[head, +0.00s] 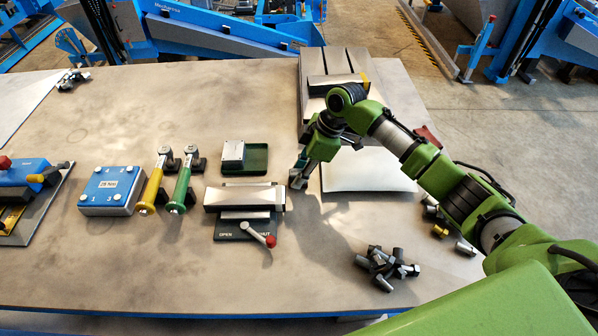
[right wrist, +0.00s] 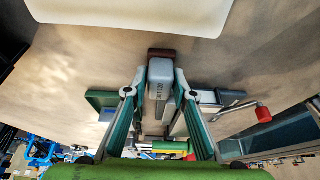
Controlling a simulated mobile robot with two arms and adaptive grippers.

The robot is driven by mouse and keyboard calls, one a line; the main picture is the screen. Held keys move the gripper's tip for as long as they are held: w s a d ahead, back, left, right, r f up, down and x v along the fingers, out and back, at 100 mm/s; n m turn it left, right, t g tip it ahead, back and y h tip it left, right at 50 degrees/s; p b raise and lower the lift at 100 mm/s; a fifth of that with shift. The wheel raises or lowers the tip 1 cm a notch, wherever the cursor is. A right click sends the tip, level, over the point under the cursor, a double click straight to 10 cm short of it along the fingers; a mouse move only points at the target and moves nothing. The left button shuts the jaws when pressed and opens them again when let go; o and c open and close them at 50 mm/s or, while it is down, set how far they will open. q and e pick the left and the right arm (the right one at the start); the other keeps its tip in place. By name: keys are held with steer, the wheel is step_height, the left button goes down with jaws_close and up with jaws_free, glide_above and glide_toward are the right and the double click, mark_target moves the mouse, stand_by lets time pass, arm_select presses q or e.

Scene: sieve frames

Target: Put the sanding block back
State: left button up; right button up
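The sanding block (right wrist: 161,72) is a grey block with lettering on its side and a dark brown base. In the right wrist view it sits between the fingertips of my right gripper (right wrist: 160,88), which press on it from both sides. In the head view my right gripper (head: 300,173) is low over the table, just right of a grey flat-topped vise-like fixture (head: 243,197); the block is hard to make out there. A green tray (head: 259,160) with a grey plate piece (head: 233,153) stands behind the fixture. My left gripper is out of view.
A red-knobbed lever (head: 262,236) juts from the fixture's front. Yellow and green handled tools (head: 155,183) and a blue block (head: 111,188) stand left. A pale sheet (head: 370,172) lies right, loose bolts (head: 385,266) at the front. The table's back left is mostly free.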

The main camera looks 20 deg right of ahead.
steer(key=o, duration=0.4)
steer(key=b+v, duration=0.2)
steer(key=v, duration=1)
steer(key=shift+r, duration=0.15)
